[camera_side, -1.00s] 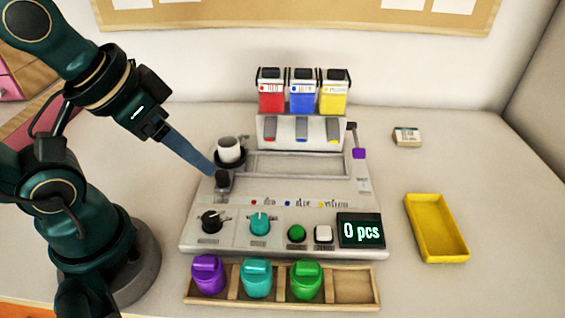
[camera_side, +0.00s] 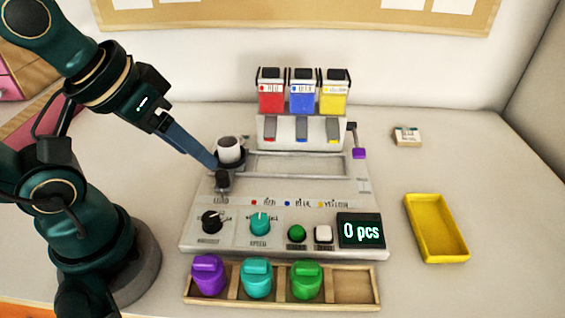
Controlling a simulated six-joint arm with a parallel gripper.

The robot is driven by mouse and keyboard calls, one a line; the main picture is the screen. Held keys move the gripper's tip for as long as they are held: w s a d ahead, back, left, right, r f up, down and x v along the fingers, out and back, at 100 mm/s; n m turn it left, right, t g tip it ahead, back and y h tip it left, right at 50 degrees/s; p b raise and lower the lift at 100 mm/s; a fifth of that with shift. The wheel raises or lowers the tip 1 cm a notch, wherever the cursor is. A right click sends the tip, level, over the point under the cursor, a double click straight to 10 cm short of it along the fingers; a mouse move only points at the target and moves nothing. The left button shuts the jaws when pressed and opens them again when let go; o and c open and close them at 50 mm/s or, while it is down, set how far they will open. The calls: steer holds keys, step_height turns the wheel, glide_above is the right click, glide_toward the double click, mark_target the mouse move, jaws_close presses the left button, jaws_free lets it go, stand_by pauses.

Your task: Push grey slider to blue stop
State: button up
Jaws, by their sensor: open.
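The slider's dark grey knob (camera_side: 222,180) stands at the left end of the machine's track, above the leftmost printed label. The blue stop mark (camera_side: 287,203) is a small dot on the front of the machine, right of the red mark (camera_side: 254,202) and left of the yellow mark (camera_side: 321,204). A white cup (camera_side: 229,146) sits in a dark holder just behind the knob. My gripper (camera_side: 212,164) points down and right, its tip just behind and left of the knob and close to the cup holder. Its jaws are open and hold nothing; whether it touches the knob is unclear.
Red, blue and yellow bead hoppers (camera_side: 302,92) stand at the back of the machine. Knobs, buttons and a display (camera_side: 361,230) reading 0 pcs are in front. A wooden tray (camera_side: 356,286) holds coloured jars. A yellow tray (camera_side: 437,228) lies at right, with bare table around.

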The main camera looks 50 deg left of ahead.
steer(key=n, duration=0.2)
steer(key=n+g, duration=0.5)
steer(key=n, duration=0.9)
glide_above(221, 174)
steer(key=f, duration=0.5)
steer(key=shift+w+d+f, duration=0.1)
steer(key=shift+w+f, duration=0.1)
steer(key=shift+f, duration=0.05)
steer(key=shift+s+f+g, duration=0.1)
steer(key=shift+f+g, duration=0.2)
steer(key=shift+f, duration=2.7)
jaws_close()
steer(key=shift+r, duration=0.1)
